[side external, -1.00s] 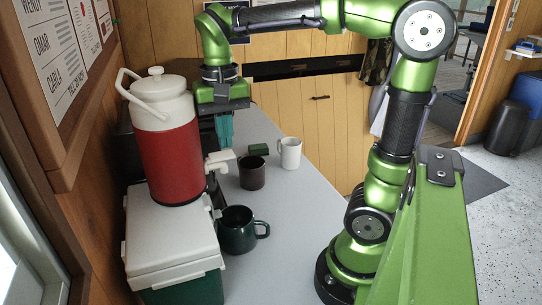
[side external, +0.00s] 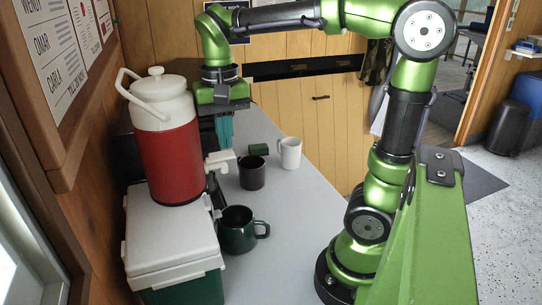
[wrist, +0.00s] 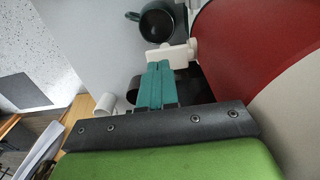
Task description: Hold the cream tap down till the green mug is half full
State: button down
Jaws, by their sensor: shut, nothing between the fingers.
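The cream tap (side external: 220,161) juts right from the red drinks cooler (side external: 172,160), which has a cream lid. The dark green mug (side external: 237,232) stands upright on the grey table, lower in the picture than the tap. My gripper (side external: 225,145) is shut and empty, pointing down, with teal fingers just behind and above the tap. In the wrist view my gripper's fingertips (wrist: 158,64) lie close beside the tap (wrist: 175,54); I cannot tell whether they touch. The mug (wrist: 158,22) shows beyond the tap there. Its inside is dark, so its fill level is unclear.
The cooler stands on a white-lidded green chest (side external: 170,232). The table's right part is clear.

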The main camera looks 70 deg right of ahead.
jog(key=shift+f, duration=0.15)
jog(key=shift+f, duration=0.9)
dwell(2.2)
dwell(2.5)
jog(key=shift+r, duration=2.55)
jog(key=s+a+f+n+t+y, duration=0.2)
jog(key=s+a+f+n+t, duration=0.2)
jog(key=s+f+n+t, duration=0.1)
jog(key=shift+s+f+t, duration=0.6)
jog(key=shift+f+t, duration=0.05)
jog(key=shift+t, duration=0.45)
